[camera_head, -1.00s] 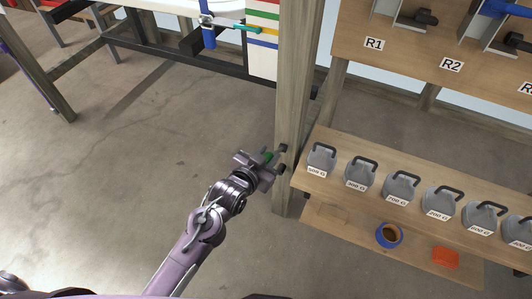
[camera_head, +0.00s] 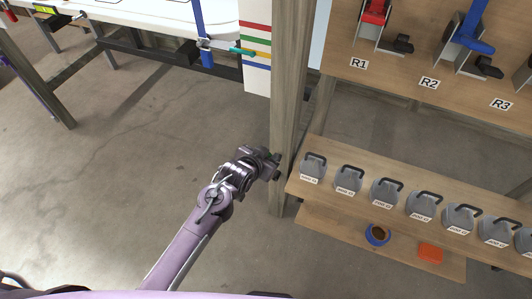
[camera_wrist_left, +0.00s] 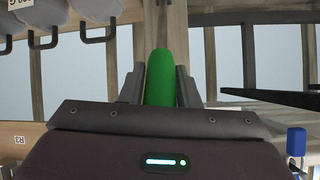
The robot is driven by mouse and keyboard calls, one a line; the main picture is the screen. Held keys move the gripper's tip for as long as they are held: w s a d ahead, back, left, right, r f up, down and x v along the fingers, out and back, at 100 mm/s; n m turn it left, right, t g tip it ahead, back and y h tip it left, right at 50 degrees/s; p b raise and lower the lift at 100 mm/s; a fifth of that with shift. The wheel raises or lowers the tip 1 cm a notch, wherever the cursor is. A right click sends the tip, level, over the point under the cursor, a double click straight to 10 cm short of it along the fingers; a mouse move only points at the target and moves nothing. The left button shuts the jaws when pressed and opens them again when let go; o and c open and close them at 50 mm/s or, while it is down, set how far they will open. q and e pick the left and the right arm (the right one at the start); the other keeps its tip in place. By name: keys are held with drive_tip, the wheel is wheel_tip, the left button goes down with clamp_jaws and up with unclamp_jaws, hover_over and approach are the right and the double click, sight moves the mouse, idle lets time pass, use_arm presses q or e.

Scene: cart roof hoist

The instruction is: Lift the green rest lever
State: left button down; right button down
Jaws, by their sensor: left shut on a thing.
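The green rest lever (camera_wrist_left: 160,78) stands between the two fingers of my left gripper (camera_wrist_left: 160,86) in the left wrist view, with a finger against each side. In the head view my left gripper (camera_head: 270,158) is beside the wooden post (camera_head: 284,110), at the left end of the shelf of weights. There the gripper hides most of the lever. My right gripper is not in view.
A shelf (camera_head: 300,184) with a row of grey weights (camera_head: 348,180) is right of the post. A blue tape roll (camera_head: 377,235) and an orange block (camera_head: 430,253) lie on a lower board.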

use_arm(q)
drive_tip(key=shift+w+r, duration=0.2)
idle(0.4)
drive_tip(key=c, duration=1.1)
unclamp_jaws()
drive_tip(key=shift+f, duration=0.1)
drive_tip(key=v, duration=0.7)
drive_tip(key=shift+s+r, duration=0.25)
drive_tip(key=shift+r, duration=0.05)
